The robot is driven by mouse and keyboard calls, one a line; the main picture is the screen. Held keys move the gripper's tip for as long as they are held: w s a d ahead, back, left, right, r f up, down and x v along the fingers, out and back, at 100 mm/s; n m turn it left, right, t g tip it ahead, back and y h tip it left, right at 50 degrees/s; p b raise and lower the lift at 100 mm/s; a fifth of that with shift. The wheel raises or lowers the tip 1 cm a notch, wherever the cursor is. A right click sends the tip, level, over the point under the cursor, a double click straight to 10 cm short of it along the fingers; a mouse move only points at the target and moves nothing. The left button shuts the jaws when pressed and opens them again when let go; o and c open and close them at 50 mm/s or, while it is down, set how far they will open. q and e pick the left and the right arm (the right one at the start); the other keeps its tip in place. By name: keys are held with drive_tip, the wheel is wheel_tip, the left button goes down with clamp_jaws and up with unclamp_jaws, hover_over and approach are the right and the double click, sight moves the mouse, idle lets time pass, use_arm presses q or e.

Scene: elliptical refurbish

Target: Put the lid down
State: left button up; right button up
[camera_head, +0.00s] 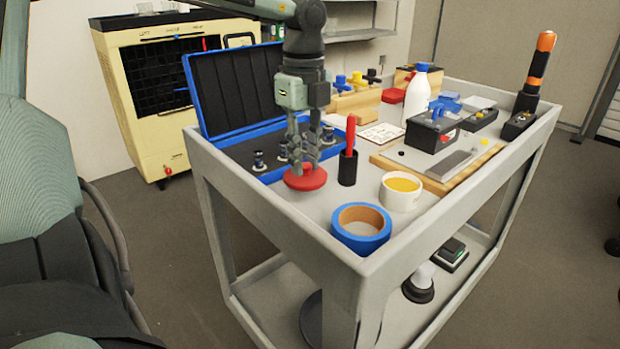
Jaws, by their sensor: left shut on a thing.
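A round red lid (305,179) is at the near left part of the grey cart top (318,218). My left gripper (305,163) points down from above and is shut on the lid, with its fingers over the lid's top. The lid looks about level. I cannot tell whether its underside touches the cart top or hangs just above it. My right gripper is not in view.
An open blue case (232,88) with small parts lies behind the lid. A black holder (347,168) with a red tool stands to its right. A white tub (401,191) with yellow contents and a blue tape roll (361,240) stand nearer the right edge.

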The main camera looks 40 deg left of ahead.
sight(309, 165)
use_arm(q)
drive_tip(key=shift+w+d+f, duration=0.1)
drive_tip(key=shift+d+f, duration=0.3)
drive_tip(key=shift+d, duration=0.15)
drive_tip(key=shift+f, duration=0.35)
wheel_tip(309, 165, down, 2)
drive_tip(key=shift+f, duration=0.6)
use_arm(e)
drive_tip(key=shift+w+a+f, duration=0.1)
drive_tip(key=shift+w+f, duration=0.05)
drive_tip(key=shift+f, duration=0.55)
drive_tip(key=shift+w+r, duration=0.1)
use_arm(q)
drive_tip(key=o, duration=0.9)
drive_tip(key=shift+o, duration=0.2)
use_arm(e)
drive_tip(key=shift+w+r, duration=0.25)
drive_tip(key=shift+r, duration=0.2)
use_arm(q)
drive_tip(key=shift+r+p, duration=0.15)
drive_tip(key=shift+p, duration=0.2)
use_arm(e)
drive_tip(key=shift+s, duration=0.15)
